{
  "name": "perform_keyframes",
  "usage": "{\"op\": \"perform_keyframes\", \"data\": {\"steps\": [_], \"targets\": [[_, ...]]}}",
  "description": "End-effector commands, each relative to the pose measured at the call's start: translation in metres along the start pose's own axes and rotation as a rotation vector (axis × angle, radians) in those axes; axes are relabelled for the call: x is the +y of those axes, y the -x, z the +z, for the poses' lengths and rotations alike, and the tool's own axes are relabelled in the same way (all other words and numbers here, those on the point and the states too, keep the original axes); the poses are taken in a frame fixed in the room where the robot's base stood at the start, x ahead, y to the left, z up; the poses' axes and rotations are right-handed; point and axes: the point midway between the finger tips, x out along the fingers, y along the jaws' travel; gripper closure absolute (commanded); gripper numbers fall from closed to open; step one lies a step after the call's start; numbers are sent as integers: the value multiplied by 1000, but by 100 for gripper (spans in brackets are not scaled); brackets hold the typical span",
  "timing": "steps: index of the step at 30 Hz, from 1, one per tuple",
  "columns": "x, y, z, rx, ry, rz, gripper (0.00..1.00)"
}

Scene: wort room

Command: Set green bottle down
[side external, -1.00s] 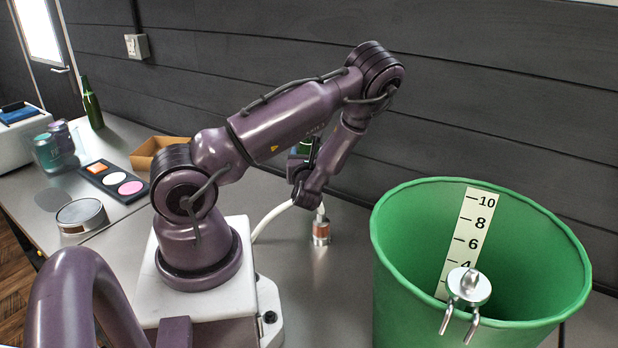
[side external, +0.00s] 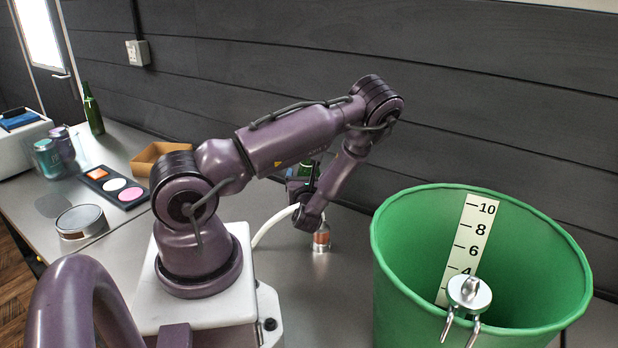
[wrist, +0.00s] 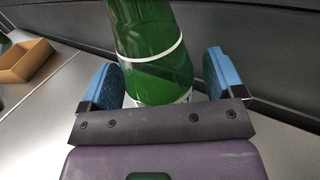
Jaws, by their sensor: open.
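In the wrist view a green bottle (wrist: 157,62) with a pale band stands between the two blue finger pads of my gripper (wrist: 160,78). The pads are open, with a visible gap on each side of the glass. The bottle's top runs out of the frame and its base is hidden by the gripper body. In the side view only a small green piece of this bottle (side external: 305,170) shows behind my arm, and its contact with the table is hidden.
Another green bottle (side external: 93,112) stands at the far left. A cardboard box (side external: 156,156) and a small metal-capped jar (side external: 321,238) are near my arm. A large green bucket (side external: 400,270) with a scale stands at the right. A dark wall is behind.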

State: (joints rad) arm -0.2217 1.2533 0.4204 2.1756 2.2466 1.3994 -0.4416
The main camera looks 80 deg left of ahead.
Motion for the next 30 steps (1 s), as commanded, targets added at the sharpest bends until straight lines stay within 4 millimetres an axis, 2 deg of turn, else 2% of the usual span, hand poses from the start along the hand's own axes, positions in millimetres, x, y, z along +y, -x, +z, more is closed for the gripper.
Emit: {"op": "perform_keyframes", "data": {"steps": [5, 8, 15, 21, 25, 30], "targets": [[0, 1, 4, 0, 0, 0, 12], [0, 14, 3, 2, -1, -1, 12], [-1, 66, 2, 4, -4, -4, 12], [0, 102, 3, 2, -3, -3, 12], [0, 116, 3, 1, -1, -2, 12], [0, 120, 4, -2, 3, 4, 12]]}}
